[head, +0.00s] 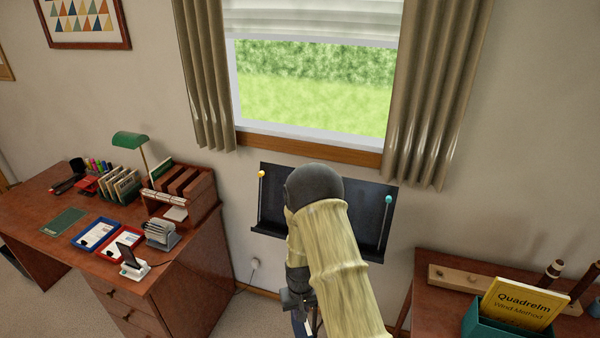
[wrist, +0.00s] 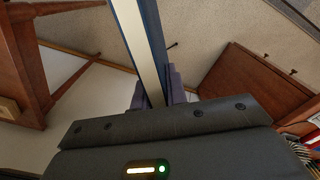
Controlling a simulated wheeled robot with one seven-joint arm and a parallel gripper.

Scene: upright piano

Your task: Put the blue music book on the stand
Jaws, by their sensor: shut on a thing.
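The black music stand (head: 271,205) is below the window in the head view, with a ledge along its bottom. It carries a yellow-tipped rod at the left and a teal-tipped rod at the right. My arm covers its middle. In the wrist view my gripper (wrist: 155,90) is shut on the blue music book (wrist: 152,40), which shows edge-on as a blue cover with pale pages. The book extends away from the fingers. In the head view my arm hides most of the gripper and book, low in front of the stand.
A desk (head: 36,209) with trays, a green lamp (head: 130,140) and organizers stands at the left. At the right, a table (head: 430,318) bears a teal box (head: 490,325) holding a yellow book (head: 522,303). A wooden rack (head: 447,277) lies behind it.

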